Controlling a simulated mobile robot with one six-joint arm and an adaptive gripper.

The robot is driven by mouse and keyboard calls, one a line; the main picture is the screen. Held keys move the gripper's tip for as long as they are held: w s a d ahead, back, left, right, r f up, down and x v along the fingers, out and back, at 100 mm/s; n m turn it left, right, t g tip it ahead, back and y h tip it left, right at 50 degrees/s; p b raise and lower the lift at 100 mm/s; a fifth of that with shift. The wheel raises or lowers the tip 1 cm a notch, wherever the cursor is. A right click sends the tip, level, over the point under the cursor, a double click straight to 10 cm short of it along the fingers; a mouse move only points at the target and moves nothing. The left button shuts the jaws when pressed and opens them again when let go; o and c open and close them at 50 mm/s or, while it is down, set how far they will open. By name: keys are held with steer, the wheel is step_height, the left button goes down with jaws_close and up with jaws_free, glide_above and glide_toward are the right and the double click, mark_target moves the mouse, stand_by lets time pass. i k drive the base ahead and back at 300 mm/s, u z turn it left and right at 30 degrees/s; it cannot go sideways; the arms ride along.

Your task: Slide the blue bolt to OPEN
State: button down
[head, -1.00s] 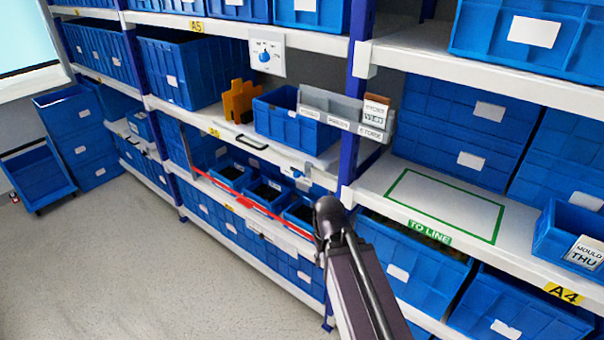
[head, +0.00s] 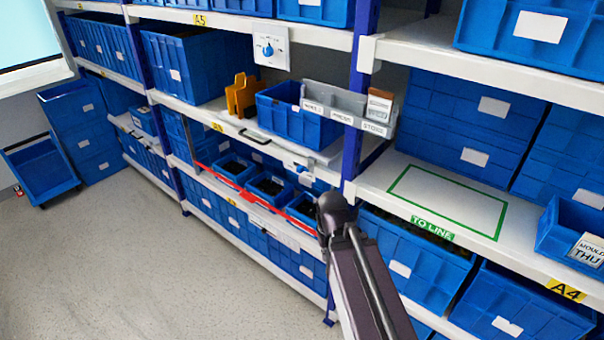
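A small blue bolt (head: 297,167) sits on a pale plate at the front edge of the middle shelf, just above the red bar (head: 250,198). It is too small to tell its position or read any OPEN mark. The red bar runs across the front of a lower shelf with several open blue bins (head: 268,184). My dark arm (head: 368,275) reaches up from the bottom, and its rounded black upper part covers the bar's right end. My gripper's fingers do not show.
A white panel with a blue rotary knob (head: 267,48) hangs on the upper shelf edge. A blue bin (head: 290,118), a grey labelled rail (head: 345,112) and an orange block (head: 242,95) stand on the middle shelf. The floor (head: 120,270) at left is clear.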

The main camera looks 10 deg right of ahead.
mark_target(299, 169)
steer(key=u, duration=0.55)
steer(key=k, duration=1.5)
steer(key=z, duration=0.3)
steer(key=i, duration=0.95)
